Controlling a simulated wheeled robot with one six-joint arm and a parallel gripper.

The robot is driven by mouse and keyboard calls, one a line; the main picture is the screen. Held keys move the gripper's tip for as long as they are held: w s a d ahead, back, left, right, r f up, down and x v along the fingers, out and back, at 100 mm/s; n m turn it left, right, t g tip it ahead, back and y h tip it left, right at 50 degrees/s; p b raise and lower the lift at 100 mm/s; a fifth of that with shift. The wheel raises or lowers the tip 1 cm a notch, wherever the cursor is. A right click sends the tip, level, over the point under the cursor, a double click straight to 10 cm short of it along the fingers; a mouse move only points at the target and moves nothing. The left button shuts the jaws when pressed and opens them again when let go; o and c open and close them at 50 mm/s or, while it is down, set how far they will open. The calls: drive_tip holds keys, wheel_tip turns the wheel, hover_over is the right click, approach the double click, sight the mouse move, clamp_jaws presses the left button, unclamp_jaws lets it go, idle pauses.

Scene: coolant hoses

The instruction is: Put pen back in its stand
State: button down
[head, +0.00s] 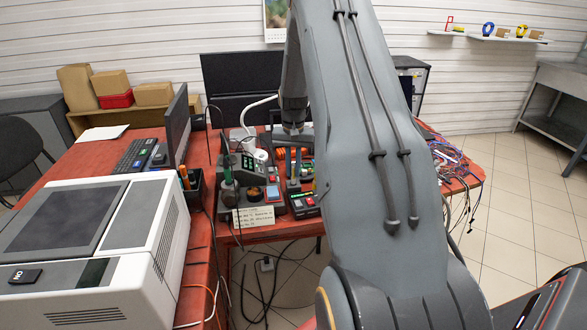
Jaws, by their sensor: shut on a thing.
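My gripper (293,174) points down over the cluttered far part of the red bench, in the middle of the head view. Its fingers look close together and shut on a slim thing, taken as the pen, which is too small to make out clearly. To its left, a dark upright holder (230,194), which looks like the stand, is on the bench beside a grey-green box with a display (246,166). A slim dark-green handle with a cable shows upright at this holder. I cannot tell the gap between the gripper and the bench items.
A black cup with orange pens (194,190) stands left of the holder. A paper note (253,216) is at the bench front, with a small black-and-red device (304,204) to its right. A large white machine (90,250) fills the left front.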

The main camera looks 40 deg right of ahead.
drive_tip(key=shift+f+b, duration=0.4)
drive_tip(key=shift+f, duration=0.6)
drive_tip(key=shift+f, duration=0.1)
idle(0.3)
drive_tip(key=c, duration=1.7)
unclamp_jaws()
drive_tip(key=shift+o, duration=0.6)
drive_tip(key=o, duration=0.5)
drive_tip(key=shift+r+p, duration=1.45)
drive_tip(key=shift+r, duration=1.3)
